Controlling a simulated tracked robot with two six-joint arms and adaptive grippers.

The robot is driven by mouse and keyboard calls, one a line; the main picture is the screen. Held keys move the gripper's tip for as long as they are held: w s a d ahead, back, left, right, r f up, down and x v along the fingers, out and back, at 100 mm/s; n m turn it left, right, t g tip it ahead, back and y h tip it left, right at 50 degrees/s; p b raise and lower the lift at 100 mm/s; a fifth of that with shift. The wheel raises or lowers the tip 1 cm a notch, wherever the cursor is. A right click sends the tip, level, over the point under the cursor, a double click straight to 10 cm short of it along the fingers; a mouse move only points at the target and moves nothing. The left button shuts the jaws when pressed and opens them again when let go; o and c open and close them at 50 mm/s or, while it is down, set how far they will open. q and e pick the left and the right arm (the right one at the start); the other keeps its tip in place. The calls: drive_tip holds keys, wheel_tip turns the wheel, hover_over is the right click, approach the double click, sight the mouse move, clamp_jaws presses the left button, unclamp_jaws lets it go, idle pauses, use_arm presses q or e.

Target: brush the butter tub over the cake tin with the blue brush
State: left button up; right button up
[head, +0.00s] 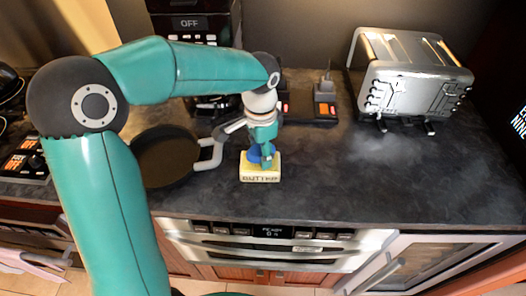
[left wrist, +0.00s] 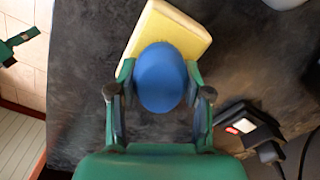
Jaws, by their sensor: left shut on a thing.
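The butter tub (head: 260,179) is a pale yellow block with dark lettering on its front, standing near the counter's front edge. It also shows at the top of the left wrist view (left wrist: 185,32). My left gripper (head: 264,155) is directly above the tub, pointing down. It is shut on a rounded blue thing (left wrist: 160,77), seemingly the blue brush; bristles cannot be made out. The blue part hides some of the tub, and I cannot tell whether they touch. A dark round pan (head: 165,160), perhaps the cake tin, lies left of the tub. My right gripper is out of view.
A silver toaster (head: 410,85) stands at the back right. A black device with orange lights (head: 324,105) sits behind the tub. A light grey handle (head: 210,153) lies between pan and gripper. The dark counter right of the tub is clear. An oven front (head: 275,246) is below.

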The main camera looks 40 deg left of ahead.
use_arm(q)
drive_tip(key=shift+r+p, duration=2.95)
drive_tip(key=shift+r, duration=0.55)
